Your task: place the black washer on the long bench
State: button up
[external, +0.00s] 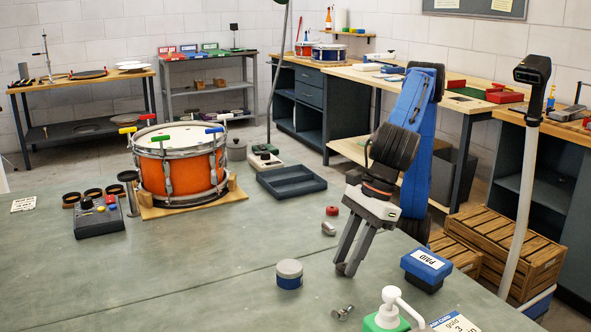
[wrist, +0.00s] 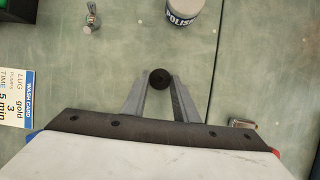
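The black washer (wrist: 160,79) is between the two fingertips of my gripper in the wrist view, with no clear gap on either side. My gripper (external: 346,268) points down over the right part of the green-grey worktop (external: 190,275) in the external view. Its fingers are close together; the washer cannot be made out there. My gripper also shows in the wrist view (wrist: 160,82). I cannot tell whether the washer touches the worktop. A long wood-topped bench (external: 345,72) runs along the right wall; the pictures do not name the long bench.
An orange drum (external: 180,170) and a dark tray (external: 291,181) are farther back. The worktop's left front is clear.

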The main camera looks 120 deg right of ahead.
jog(key=o, duration=0.3)
jog(key=shift+r, duration=0.15)
jog(key=v, duration=1.2)
